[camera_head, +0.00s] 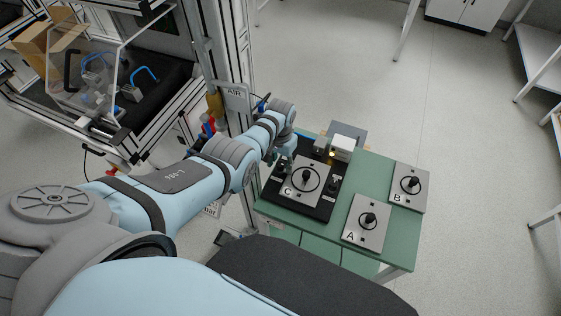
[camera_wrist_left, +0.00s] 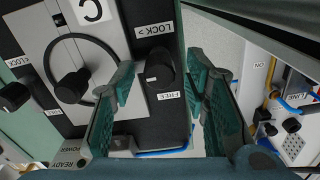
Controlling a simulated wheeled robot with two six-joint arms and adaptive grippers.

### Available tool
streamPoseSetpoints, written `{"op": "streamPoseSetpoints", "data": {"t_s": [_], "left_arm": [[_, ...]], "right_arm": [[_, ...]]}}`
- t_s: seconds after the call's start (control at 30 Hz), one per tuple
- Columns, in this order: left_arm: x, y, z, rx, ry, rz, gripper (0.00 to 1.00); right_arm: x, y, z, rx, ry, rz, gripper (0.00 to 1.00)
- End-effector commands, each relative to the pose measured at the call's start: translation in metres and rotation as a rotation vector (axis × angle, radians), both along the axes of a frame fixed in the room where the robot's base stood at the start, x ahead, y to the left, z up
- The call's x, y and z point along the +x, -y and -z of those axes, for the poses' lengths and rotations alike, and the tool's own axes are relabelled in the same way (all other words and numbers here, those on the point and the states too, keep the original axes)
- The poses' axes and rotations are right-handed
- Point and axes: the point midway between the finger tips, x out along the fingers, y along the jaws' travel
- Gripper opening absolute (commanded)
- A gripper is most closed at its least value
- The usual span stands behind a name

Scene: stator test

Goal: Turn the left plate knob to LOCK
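The left plate knob (camera_wrist_left: 157,68) is a small black knob on the black base beside plate C, between a LOCK label (camera_wrist_left: 154,30) and a FREE label (camera_wrist_left: 168,97). I cannot tell exactly where the knob points. My left gripper (camera_wrist_left: 162,78) is open, its teal-padded fingers on either side of the knob with gaps showing. In the head view my left gripper (camera_head: 281,152) is over the left side of the black base and partly hides that knob. Plate C (camera_head: 300,188) is grey with a black central knob. My right gripper is not in view.
Plate A (camera_head: 364,226) and plate B (camera_head: 409,187) lie on the green table (camera_head: 355,178). Another side knob (camera_head: 334,185) is right of plate C. A white box (camera_head: 342,146) stands behind the base. An aluminium frame (camera_head: 235,80) rises at the left.

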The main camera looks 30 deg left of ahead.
Motion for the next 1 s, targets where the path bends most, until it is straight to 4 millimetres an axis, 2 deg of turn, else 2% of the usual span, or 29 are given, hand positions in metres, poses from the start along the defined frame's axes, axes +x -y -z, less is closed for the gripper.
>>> {"op": "streamPoseSetpoints", "data": {"t_s": [0.27,0.37,0.47,0.7,0.8,1.0], "left_arm": [[-0.001,0.0,-0.001,0.0,-0.002,0.0,0.43],[0.001,0.0,-0.008,0.0,0.001,0.0,0.43],[0.0,0.0,-0.022,0.0,0.003,-0.001,0.43],[0.001,0.0,-0.09,0.0,0.004,-0.001,0.43],[0.0,0.0,-0.109,0.0,0.001,-0.001,0.43],[-0.001,0.0,-0.12,-0.001,-0.002,-0.001,0.43]], "right_arm": [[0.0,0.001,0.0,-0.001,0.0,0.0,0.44],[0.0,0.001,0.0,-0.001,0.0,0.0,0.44],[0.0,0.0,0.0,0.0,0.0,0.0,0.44],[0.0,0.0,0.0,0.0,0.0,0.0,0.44],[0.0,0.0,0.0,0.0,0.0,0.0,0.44],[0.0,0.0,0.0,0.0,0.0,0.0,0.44]]}}
